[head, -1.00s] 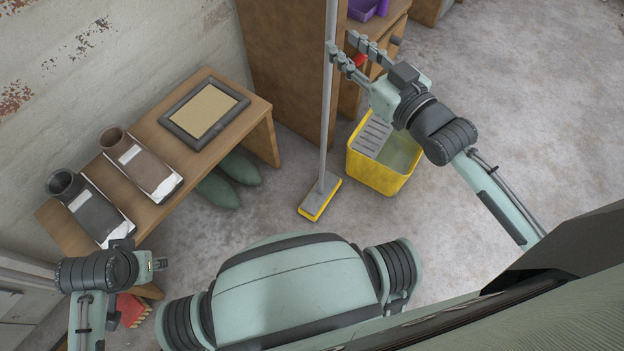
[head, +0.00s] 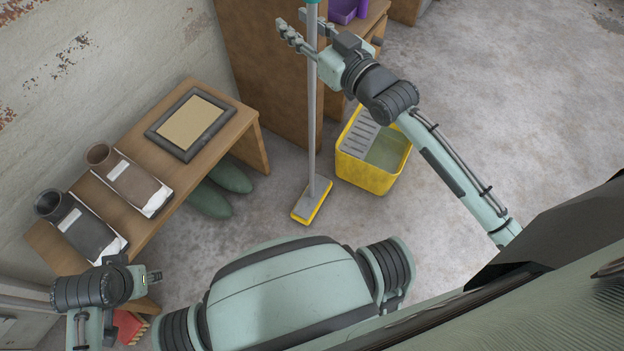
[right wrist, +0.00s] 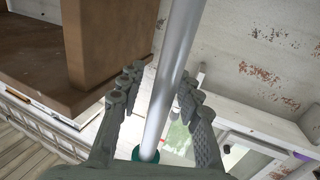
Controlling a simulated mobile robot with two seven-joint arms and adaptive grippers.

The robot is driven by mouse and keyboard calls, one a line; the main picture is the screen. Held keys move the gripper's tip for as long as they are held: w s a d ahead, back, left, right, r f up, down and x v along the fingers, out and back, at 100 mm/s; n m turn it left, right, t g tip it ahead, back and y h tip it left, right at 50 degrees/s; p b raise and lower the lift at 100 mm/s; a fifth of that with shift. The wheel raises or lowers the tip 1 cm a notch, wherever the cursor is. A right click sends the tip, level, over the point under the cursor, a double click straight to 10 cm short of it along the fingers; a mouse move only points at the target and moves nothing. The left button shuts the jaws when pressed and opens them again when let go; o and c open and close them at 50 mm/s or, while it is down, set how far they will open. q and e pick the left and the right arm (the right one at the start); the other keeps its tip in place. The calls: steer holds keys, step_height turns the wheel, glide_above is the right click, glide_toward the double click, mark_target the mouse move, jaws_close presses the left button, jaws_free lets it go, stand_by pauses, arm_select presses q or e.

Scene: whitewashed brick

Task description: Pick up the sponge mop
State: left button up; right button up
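The sponge mop (head: 312,130) stands upright on the floor. It has a long grey pole and a flat grey and yellow head (head: 311,200); a teal part shows on the pole at the top edge of the head view. My right gripper (head: 303,27) is open with its fingers on either side of the pole, high up. In the right wrist view the pole (right wrist: 172,85) runs between the fingers (right wrist: 163,90), with gaps visible on both sides. My left gripper (head: 148,277) is low at the left, beside the bench; its fingers are hard to make out.
A yellow bucket (head: 366,177) with a grey grille stands right of the mop head. A brown cabinet (head: 265,70) stands behind the pole. Floor at right is clear.

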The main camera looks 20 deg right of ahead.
jaws_close()
steer(key=shift+r, duration=0.25)
